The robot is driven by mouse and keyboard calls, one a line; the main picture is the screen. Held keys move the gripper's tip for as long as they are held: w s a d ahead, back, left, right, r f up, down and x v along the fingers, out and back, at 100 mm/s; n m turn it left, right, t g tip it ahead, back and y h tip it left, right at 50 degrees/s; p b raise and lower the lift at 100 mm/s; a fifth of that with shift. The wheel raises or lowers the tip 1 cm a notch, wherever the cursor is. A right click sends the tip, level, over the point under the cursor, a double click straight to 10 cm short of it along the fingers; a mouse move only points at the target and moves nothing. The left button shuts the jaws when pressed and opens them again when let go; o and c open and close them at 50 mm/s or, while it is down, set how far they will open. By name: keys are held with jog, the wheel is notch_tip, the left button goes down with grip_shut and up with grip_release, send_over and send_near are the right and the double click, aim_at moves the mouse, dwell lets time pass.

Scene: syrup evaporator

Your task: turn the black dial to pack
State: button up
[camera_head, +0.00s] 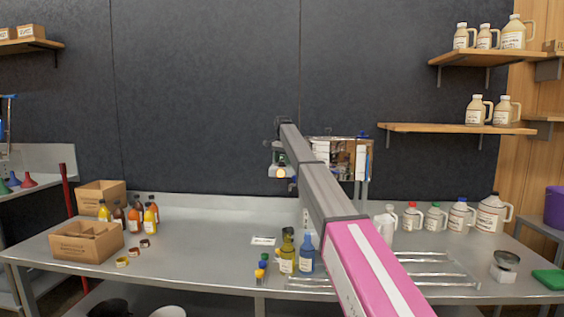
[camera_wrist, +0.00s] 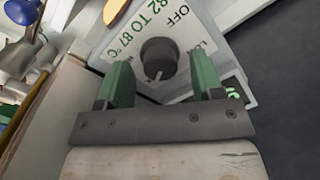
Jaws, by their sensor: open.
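The black dial (camera_wrist: 158,55) is a round knob on a pale panel (camera_wrist: 110,55) in the wrist view. A short light mark shows on its edge nearest my gripper's base. Green print on the panel reads "82 TO 87 °C", with "OFF" and a partly cut "LO" beside it. A "pack" label is not clearly readable. My gripper (camera_wrist: 160,68) is open, with one green finger on each side of the dial. Gaps show between the fingers and the dial, and nothing is held. In the head view my arm hides the dial, and my gripper cannot be made out clearly.
A steel table (camera_head: 200,262) spans the head view. An olive bottle (camera_head: 287,258) and a blue bottle (camera_head: 306,262) stand near my arm. Cardboard boxes (camera_head: 85,243) are at left, white jugs (camera_head: 490,215) at right. A blue round thing (camera_wrist: 20,10) shows in the wrist view.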

jog(key=shift+f, duration=0.25)
jog(key=c, duration=0.9)
jog(key=shift+n, duration=0.4)
jog(key=n, duration=0.4)
jog(key=shift+n, duration=0.4)
jog(key=n, duration=0.6)
jog(key=o, duration=0.9)
